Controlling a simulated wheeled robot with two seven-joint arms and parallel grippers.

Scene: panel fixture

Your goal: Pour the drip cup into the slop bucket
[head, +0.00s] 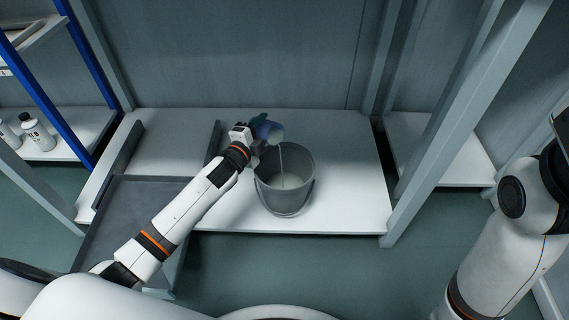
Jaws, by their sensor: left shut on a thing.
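A thin pale stream runs from the mouth down into the bucket. The slop bucket (288,202) is grey and stands upright on the white shelf, with pale contents at its bottom. The gripper and wrist hide part of the cup. My right arm is at the right edge, and its gripper is out of view.
The white shelf (345,190) is clear to the right of the bucket. A dark grey tray (125,215) lies at the left. Grey posts (465,110) rise at the right. White bottles (37,132) stand on a blue-framed rack at the far left.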

